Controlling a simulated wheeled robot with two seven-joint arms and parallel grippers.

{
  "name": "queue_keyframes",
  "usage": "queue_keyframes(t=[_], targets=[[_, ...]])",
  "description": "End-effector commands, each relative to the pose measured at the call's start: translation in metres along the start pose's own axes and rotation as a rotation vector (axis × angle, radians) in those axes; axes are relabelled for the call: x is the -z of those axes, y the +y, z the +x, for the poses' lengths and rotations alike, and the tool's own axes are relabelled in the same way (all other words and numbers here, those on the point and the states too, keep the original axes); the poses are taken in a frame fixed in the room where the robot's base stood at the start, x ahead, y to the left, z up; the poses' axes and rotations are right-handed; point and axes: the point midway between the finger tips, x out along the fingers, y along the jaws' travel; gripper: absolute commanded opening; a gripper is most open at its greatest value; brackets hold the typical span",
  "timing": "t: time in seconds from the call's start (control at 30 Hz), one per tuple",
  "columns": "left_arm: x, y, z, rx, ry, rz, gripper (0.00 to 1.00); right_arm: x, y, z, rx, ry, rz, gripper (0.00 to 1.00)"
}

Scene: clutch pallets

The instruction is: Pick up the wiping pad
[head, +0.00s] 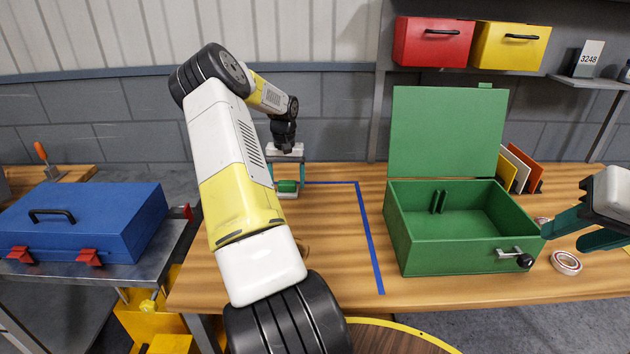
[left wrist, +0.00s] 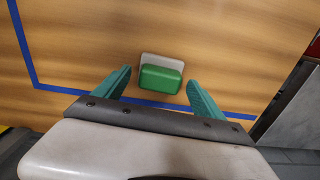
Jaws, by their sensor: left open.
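The wiping pad, a green block with a pale grey layer, lies on the wooden table. It shows in the left wrist view (left wrist: 161,79) and, small, in the head view (head: 287,187). My left gripper (head: 288,188) points down over it. In the left wrist view its teal fingers (left wrist: 158,76) are open, one on each side of the pad, with gaps between pad and fingers. Contact does not show. My right gripper (head: 562,237) is at the right, its fingers apart and empty, near the green box's front right corner.
An open green box (head: 447,259) with a latch stands right of the blue tape line (head: 368,235). A tape roll (head: 566,262) lies right of it. A blue case (head: 85,219) sits on a metal bench at left. Red (head: 433,41) and yellow (head: 510,46) bins hang above.

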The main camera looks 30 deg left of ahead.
Motion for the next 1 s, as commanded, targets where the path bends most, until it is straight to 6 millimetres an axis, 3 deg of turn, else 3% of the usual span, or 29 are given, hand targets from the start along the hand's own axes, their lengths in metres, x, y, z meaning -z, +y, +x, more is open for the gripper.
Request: queue_keyframes(t=[0.3,0.67,1.0], targets=[[0.0001,0.0005,0.0080,-0.001,0.001,0.001,0.80,0.0000,0.0000,0.0000,0.000,0.000,0.000,0.36],[0.0001,0.0005,0.0077,-0.001,0.001,0.001,0.13,0.0000,0.0000,0.0000,0.000,0.000,0.000,0.36],[0.0005,0.0004,0.0032,0.000,0.002,0.000,0.13,0.0000,0.0000,0.0000,0.000,0.000,0.000,0.36]])
